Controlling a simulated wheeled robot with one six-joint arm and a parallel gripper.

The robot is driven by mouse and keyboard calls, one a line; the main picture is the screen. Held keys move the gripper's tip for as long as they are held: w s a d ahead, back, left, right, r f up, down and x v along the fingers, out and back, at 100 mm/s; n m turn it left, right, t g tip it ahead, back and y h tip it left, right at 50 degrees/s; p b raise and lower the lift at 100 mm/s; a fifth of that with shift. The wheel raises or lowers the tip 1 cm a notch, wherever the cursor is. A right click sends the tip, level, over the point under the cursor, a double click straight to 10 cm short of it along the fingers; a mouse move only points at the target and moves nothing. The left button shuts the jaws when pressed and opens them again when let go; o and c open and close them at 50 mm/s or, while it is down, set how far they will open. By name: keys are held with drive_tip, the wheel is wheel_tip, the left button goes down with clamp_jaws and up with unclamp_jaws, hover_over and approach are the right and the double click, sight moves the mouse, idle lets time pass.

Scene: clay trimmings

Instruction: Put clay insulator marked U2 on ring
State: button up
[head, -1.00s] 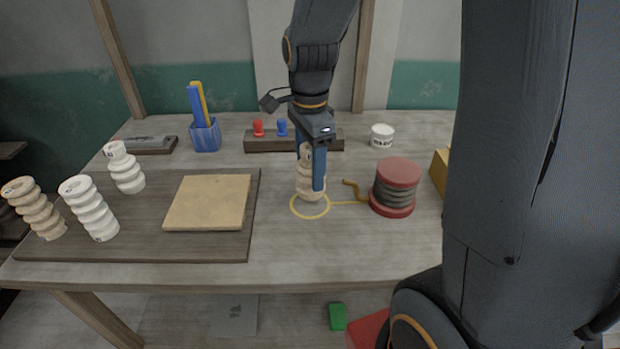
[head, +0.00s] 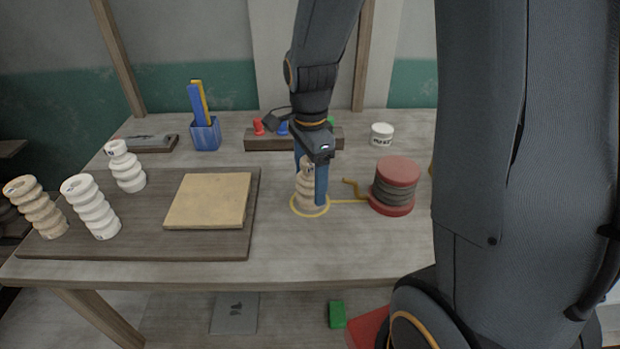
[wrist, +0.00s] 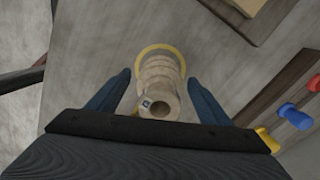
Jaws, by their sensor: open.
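A beige ribbed clay insulator (head: 306,192) stands inside the yellow ring (head: 297,211) on the table. In the wrist view the insulator (wrist: 158,88) shows a small dark label near its top hole, too small to read, and the ring (wrist: 158,47) shows behind its base. My gripper (head: 313,195) is lowered around the insulator, its blue fingers open. In the wrist view my gripper (wrist: 158,80) has one finger on each side, with gaps between fingers and clay. Part of the insulator is hidden by a finger in the head view.
A red spool (head: 397,185) is right of the ring. A stamp rack (head: 262,145) stands behind.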

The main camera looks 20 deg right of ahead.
wheel_tip(320, 180, up, 12)
drive_tip(key=shift+r+b, duration=0.15)
drive_tip(key=shift+b, duration=0.75)
